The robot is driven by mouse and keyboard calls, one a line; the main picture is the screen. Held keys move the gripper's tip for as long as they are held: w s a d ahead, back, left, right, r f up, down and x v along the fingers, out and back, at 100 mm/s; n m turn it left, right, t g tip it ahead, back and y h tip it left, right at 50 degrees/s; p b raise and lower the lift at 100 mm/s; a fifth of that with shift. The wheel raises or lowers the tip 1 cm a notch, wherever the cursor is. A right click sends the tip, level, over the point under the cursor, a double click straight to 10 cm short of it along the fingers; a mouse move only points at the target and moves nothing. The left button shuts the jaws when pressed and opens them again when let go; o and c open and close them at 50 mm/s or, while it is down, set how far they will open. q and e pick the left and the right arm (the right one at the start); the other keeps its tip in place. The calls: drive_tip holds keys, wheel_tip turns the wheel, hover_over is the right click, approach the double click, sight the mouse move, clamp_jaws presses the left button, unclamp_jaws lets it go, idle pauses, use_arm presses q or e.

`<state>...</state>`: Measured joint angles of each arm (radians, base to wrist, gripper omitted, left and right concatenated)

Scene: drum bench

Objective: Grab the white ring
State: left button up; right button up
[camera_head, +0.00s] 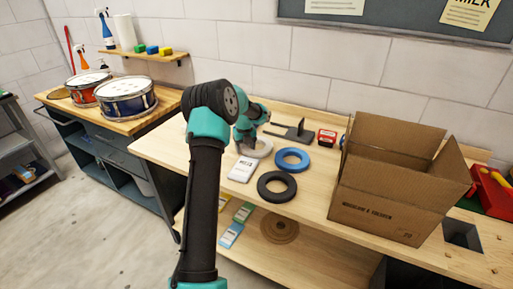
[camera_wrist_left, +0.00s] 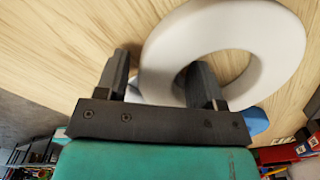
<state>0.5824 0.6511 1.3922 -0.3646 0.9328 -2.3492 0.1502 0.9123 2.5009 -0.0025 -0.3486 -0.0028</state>
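The white ring (camera_head: 265,147) lies on the wooden bench top, partly hidden behind my left arm and gripper in the head view. It fills the upper right of the left wrist view (camera_wrist_left: 270,22). My left gripper (camera_head: 246,143) is over its near left side, pointing down. In the wrist view (camera_wrist_left: 160,78) its fingers are spread apart: one is over the ring's hole, the other outside its rim, with the band between them. I cannot tell whether either finger touches the ring. My right gripper is not in view.
A blue ring (camera_head: 291,160) and a black ring (camera_head: 276,187) lie close by, with a white labelled packet (camera_head: 243,169) in front. A dark metal stand (camera_head: 297,134) is behind. An open cardboard box (camera_head: 385,208) takes up the right of the bench.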

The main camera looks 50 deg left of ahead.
use_arm(q)
drive_tip(key=c, duration=0.8)
drive_tip(key=shift+r, duration=0.1)
drive_tip(key=shift+r, duration=1.25)
drive_tip(key=shift+s+d+r, duration=0.25)
drive_tip(key=shift+d+r, duration=0.1)
drive_tip(key=shift+r, duration=0.15)
drive_tip(key=s+d, duration=0.3)
drive_tip(key=d, duration=0.1)
drive_tip(key=s+d+r, duration=0.1)
drive_tip(key=s+d, duration=0.2)
drive_tip(key=d, duration=0.1)
drive_tip(key=s+d, duration=0.3)
drive_tip(key=d, duration=0.1)
drive_tip(key=shift+s+r, duration=0.15)
drive_tip(key=shift+s, duration=0.05)
drive_tip(key=shift+a, duration=0.1)
